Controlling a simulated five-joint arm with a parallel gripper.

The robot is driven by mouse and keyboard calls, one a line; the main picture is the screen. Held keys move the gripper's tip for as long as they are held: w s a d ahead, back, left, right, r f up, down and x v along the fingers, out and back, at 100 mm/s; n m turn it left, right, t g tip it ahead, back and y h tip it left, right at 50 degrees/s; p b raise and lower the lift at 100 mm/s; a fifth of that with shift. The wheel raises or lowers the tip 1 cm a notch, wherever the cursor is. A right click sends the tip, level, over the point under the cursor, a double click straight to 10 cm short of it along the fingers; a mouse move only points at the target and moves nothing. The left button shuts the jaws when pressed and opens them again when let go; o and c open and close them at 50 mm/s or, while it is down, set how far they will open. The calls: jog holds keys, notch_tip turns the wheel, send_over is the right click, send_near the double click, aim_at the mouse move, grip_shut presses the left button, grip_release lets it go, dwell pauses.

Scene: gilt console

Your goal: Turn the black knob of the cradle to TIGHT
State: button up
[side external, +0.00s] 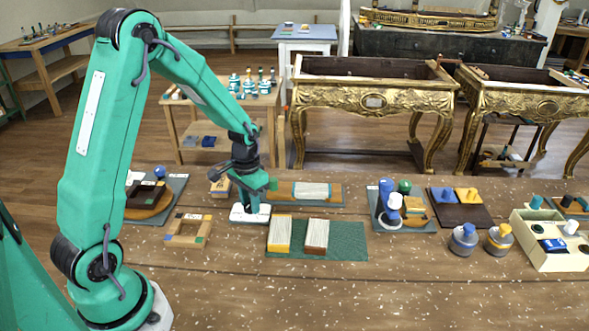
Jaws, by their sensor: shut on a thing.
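My gripper (249,212) points down at the left end of a grey-green board (325,204). On this board lie a brown curved wooden piece and a pale striped block (311,190), which look like the cradle and its load. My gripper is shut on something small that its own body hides. I cannot make out the black knob or any TIGHT mark. A small green piece (273,184) shows just right of my gripper.
A green mat (345,247) with two blocks lies in front, right of my gripper. A wooden frame (188,231) lies to the left. A board with blue and green knobs (414,223), two grey jars (463,240) and a cream box (550,262) stand right.

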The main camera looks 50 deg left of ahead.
jog(key=m, duration=0.4)
dwell(0.4)
jog(key=o, duration=1)
jog(key=shift+r, duration=0.15)
jog(key=shift+r, duration=3.8)
jog(key=shift+r, duration=0.1)
